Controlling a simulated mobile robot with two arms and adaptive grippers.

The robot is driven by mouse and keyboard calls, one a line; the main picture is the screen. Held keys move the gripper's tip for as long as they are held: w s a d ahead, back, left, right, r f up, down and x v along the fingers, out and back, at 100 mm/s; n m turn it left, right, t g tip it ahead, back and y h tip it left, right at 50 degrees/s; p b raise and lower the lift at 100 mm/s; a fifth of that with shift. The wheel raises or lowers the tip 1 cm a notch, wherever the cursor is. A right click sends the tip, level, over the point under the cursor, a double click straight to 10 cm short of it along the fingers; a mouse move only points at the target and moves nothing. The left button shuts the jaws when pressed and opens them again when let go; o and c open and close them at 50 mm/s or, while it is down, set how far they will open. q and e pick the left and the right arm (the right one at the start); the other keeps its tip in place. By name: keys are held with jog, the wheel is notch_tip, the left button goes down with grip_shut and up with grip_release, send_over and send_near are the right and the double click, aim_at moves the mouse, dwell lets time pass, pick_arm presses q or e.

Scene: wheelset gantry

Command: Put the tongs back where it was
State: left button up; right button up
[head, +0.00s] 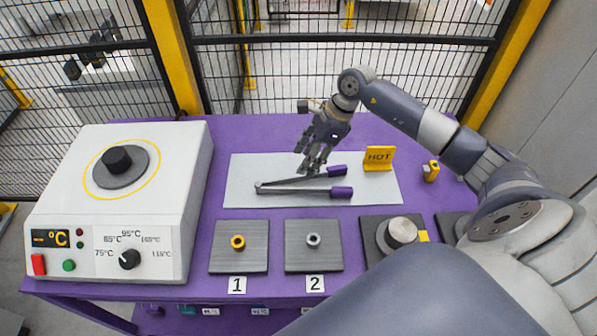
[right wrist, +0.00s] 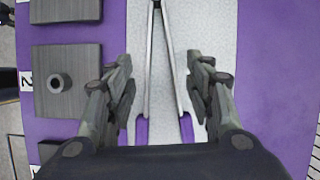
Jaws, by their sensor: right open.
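The tongs (head: 300,190) lie on a pale grey mat (head: 235,165) on the purple table, with dark metal arms and purple handles at the right end. In the right wrist view the tongs (right wrist: 173,75) run between my fingers, hinge away from me and handles near. My right gripper (head: 311,172) is open over the tongs. In the right wrist view my gripper (right wrist: 160,62) has a finger on each side of them, with gaps between. The fingers partly hide the far arm of the tongs in the head view. My left gripper is not in view.
A yellow HOT sign (head: 379,158) stands on the mat's right side. A white heater (head: 185,165) stands at left. Plates numbered 1 (head: 225,262) and 2 (head: 300,262) hold small rings. A block with a metal cylinder (head: 402,232) sits right of them. Mesh fencing stands behind.

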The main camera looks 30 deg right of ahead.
jog(key=shift+v, duration=1.8)
